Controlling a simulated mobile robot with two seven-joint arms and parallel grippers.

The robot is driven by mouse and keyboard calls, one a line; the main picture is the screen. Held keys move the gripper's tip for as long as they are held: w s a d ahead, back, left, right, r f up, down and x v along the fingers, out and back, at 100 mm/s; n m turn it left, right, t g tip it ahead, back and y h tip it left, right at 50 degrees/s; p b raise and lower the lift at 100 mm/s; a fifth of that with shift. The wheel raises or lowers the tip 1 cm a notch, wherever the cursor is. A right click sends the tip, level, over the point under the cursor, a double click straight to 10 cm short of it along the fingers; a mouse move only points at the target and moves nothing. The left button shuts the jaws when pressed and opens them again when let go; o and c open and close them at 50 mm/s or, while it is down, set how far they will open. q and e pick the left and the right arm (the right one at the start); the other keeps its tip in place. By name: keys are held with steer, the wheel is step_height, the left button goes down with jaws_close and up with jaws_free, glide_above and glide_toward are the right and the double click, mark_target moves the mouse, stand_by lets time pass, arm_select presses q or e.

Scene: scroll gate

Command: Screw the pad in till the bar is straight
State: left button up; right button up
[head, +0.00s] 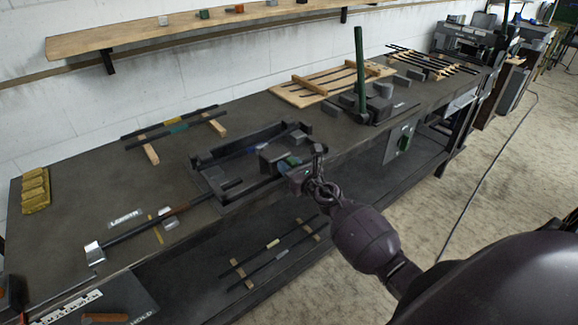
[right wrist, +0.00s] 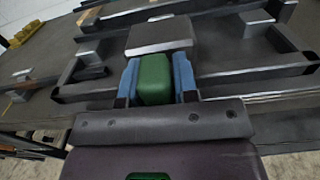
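A dark frame fixture (head: 222,157) sits on the bench near its front edge. A grey block (head: 272,155), perhaps the pad, is at its right part; it also shows in the right wrist view (right wrist: 160,35). My right gripper (head: 292,166) is at this block's near side. In the right wrist view its blue fingers (right wrist: 157,82) lie on both sides of a green block (right wrist: 155,78) and appear shut on it. A dark bar (head: 150,229) with a brownish stretch runs along the bench front towards the fixture. Its far part is hidden, so I cannot tell whether it is straight. My left gripper is not in view.
Paired bars on wooden strips (head: 172,127) lie behind the fixture. A wooden board (head: 325,84), a green upright post (head: 359,70) and more bars (head: 432,62) stand to the right. Yellow blocks (head: 35,190) are at far left. A lower shelf (head: 345,185) runs under the bench.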

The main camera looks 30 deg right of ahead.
jaws_close()
steer(key=shift+m, duration=0.3)
